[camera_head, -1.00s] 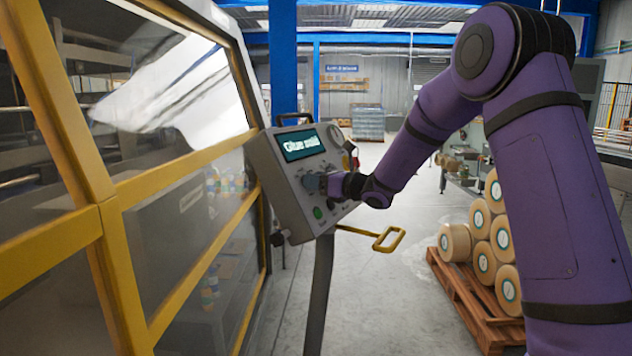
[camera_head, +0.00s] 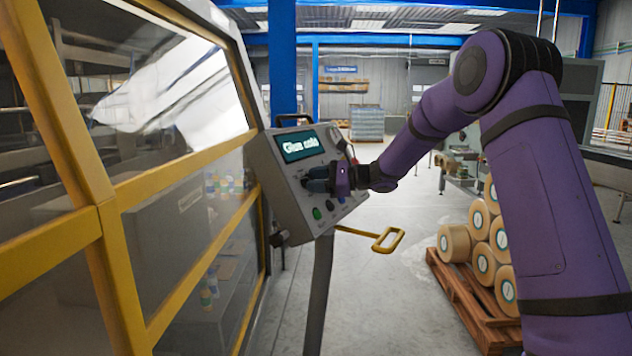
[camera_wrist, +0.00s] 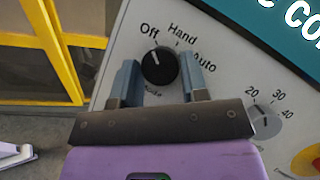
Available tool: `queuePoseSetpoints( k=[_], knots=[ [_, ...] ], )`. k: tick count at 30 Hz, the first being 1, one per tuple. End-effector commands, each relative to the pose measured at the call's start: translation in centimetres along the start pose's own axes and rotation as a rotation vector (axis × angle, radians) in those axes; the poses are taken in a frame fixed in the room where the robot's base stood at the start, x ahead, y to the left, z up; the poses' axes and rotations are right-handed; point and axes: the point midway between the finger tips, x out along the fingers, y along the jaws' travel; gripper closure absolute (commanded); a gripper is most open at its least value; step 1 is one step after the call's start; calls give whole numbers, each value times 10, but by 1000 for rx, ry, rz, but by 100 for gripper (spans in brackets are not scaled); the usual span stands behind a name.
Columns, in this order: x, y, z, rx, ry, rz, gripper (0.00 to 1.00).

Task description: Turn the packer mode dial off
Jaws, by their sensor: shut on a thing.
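The packer mode dial (camera_wrist: 158,62) is a round black knob on the grey control panel (camera_head: 277,180). In the wrist view it has the labels Off, Hand and Auto around it. Its white mark points up and left, toward Off. My gripper (camera_wrist: 160,76) has its two blue-grey fingers on either side of the dial, shut on it. In the head view my gripper (camera_head: 318,181) is at the panel face and hides the dial there.
A lit screen (camera_head: 303,145) sits above the dial. A smaller grey dial (camera_wrist: 266,122) with numbers and a red and yellow control (camera_wrist: 308,162) are to its right. A yellow handle (camera_head: 388,240) sticks out below the panel. A pallet (camera_head: 470,302) of rolls stands at right.

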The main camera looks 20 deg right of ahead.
Motion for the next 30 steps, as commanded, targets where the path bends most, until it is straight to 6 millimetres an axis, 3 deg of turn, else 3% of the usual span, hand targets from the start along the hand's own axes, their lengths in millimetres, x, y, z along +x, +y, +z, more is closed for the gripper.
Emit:
queuePoseSetpoints(
  k=[18,19,22,30],
  knots=[
    [0,0,0,-39,3,24,83],
    [0,0,0,-39,3,25,57],
    [0,0,0,-39,3,24,34],
    [0,0,0,-39,3,23,34]
  ],
)
